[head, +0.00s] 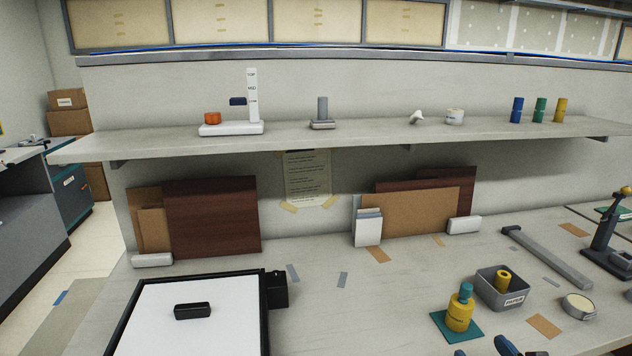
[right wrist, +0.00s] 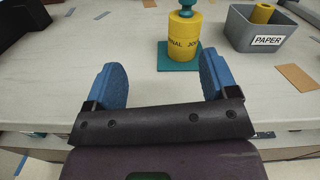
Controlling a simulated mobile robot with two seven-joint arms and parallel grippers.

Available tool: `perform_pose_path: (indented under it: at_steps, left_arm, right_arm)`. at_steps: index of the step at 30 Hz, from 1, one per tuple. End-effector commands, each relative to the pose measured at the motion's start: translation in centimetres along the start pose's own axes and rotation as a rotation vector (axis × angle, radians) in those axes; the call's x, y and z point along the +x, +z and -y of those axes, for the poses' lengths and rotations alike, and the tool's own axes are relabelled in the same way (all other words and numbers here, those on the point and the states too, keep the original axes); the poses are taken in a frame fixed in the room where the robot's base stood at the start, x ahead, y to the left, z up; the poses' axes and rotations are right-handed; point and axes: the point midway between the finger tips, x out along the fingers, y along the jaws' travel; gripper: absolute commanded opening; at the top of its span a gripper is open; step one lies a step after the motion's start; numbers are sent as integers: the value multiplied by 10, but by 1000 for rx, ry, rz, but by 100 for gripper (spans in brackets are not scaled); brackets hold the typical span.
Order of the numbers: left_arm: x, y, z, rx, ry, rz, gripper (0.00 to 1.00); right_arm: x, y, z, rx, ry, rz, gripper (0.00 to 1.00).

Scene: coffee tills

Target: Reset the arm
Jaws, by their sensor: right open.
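My right gripper shows at the bottom edge of the head view (head: 484,350), only its blue fingertips in sight. In the right wrist view my right gripper (right wrist: 163,84) has its two blue fingers wide apart with nothing between them. It is at the front edge of the bench. Beyond the fingers stands a yellow cylinder with a teal knob (head: 460,314), upright on a teal mat (head: 440,327); the cylinder also shows in the right wrist view (right wrist: 184,38). The fingers do not touch it. My left gripper is not in view.
A grey bin labelled PAPER (head: 502,294) holds a yellow roll right of the cylinder. A black-framed white board (head: 150,325) with a black block lies at left. A long grey bar (head: 548,258), a round tin (head: 579,306) and a black stand (head: 604,245) are at right. A shelf (head: 360,132) overhangs the back.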

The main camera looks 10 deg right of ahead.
Motion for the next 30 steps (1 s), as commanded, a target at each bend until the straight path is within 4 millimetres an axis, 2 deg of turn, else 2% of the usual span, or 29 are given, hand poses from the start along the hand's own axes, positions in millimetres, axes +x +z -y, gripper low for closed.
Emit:
perform_pose_path:
  at_steps: [7,12,15,18,22,27,30]
  left_arm:
    - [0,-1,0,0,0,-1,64]
    - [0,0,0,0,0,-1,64]
    - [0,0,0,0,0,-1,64]
    - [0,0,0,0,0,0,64]
    - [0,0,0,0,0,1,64]
    - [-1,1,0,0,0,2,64]
    - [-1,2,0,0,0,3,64]
  right_arm:
    - [-35,16,-81,-561,299,123,79]
    - [-65,12,-126,-984,493,194,79]
    - [-83,3,-146,-1229,608,222,79]
    - [-102,-8,-159,-1467,729,237,79]
    - [-126,-25,-165,-1758,902,236,79]
    - [-161,-46,-157,-2078,1174,193,79]
    - [-179,-54,-148,-2198,1325,158,79]
